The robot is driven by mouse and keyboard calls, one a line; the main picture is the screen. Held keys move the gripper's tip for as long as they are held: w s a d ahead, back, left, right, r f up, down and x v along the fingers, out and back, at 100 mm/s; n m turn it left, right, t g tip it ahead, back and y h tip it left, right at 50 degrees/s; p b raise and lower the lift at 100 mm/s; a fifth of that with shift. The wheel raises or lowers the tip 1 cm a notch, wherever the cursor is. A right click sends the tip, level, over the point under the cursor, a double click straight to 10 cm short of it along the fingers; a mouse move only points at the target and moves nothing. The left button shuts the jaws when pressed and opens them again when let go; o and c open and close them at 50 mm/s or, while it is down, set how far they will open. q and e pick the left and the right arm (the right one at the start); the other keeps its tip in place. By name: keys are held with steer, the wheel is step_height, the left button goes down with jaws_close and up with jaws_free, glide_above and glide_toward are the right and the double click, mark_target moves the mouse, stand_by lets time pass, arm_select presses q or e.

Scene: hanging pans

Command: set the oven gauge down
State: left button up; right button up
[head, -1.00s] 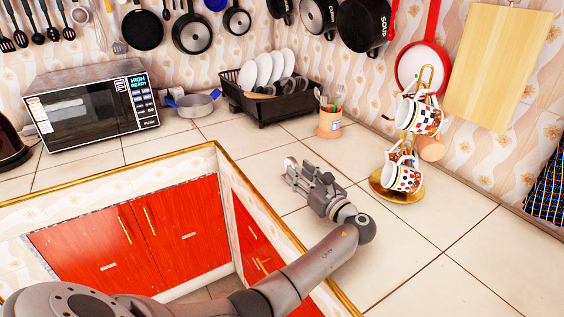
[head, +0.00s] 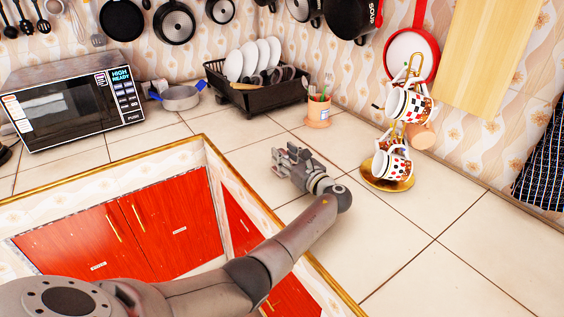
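My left gripper (head: 284,159) is low over the tiled counter (head: 345,255), near the inner corner of its gold edge. Its fingers point away from me, towards the dish rack. The fingers are small and overlap in this view, so I cannot tell whether they are apart or closed. I cannot make out the oven gauge clearly, in the fingers or on the counter. My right gripper is out of view.
A black dish rack (head: 236,92) with plates, a utensil cup (head: 318,113), and a mug stand (head: 386,183) stand beyond and to the right. A microwave (head: 75,105) and grey pot (head: 180,98) are at the left. Free tiles lie front right.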

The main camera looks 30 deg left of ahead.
arm_select(q)
steer(key=shift+x, duration=1)
steer(key=shift+s, duration=0.1)
steer(key=shift+c, duration=0.3)
jaws_close()
steer(key=shift+r, duration=0.1)
